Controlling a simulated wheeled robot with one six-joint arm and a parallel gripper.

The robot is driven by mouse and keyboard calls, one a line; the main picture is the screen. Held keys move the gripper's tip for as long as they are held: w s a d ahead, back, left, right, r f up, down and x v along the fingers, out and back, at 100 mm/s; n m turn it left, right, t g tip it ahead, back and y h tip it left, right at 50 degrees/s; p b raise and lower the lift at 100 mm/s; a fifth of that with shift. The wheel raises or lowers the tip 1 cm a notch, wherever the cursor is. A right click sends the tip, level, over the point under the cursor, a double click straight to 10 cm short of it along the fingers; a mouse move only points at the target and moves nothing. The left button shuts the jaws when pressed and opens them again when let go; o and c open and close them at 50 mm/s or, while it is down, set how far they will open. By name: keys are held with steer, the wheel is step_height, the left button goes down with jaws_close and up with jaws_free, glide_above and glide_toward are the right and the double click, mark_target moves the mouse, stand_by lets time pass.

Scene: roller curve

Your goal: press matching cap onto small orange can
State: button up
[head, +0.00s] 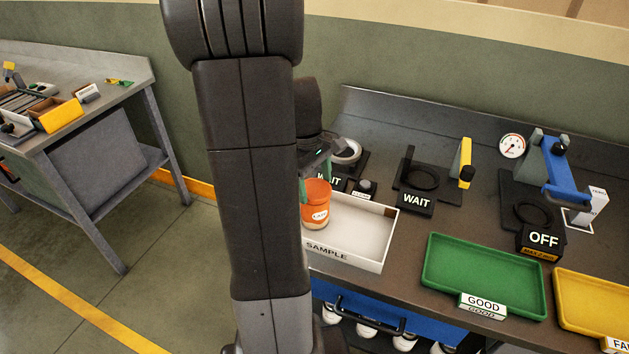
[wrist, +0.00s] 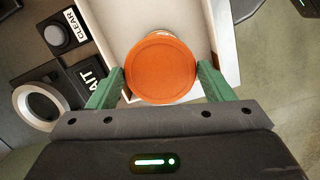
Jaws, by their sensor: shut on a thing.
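The small orange can (head: 316,216) stands upright at the left end of the white SAMPLE tray (head: 375,262), with a pale label on its side. Its round top is a flat orange disc (wrist: 160,68) with a raised rim, seen from above in the wrist view. I cannot tell whether this disc is a separate cap. My gripper (wrist: 160,82) is shut on the can's upper part, one green finger on each side. In the head view my arm hides most of the gripper. Whether the can touches the tray floor is unclear.
Behind the tray are a ring fixture (head: 346,152) and a CLEAR button (wrist: 58,36). To the right stand a WAIT station (head: 417,201), an OFF press with a blue lever (head: 565,178), a green GOOD tray (head: 440,240) and a yellow tray (head: 590,285). The tray's right part is empty.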

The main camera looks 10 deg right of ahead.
stand_by(0.3)
steer(key=o, duration=1)
steer(key=shift+o, duration=0.2)
steer(key=shift+r, duration=0.2)
steer(key=shift+r+p, duration=1.15)
steer(key=shift+p, duration=0.1)
steer(key=shift+r, duration=0.15)
steer(key=shift+r+p, duration=2.3)
steer(key=shift+r, duration=0.2)
step_height(320, 180, up, 2)
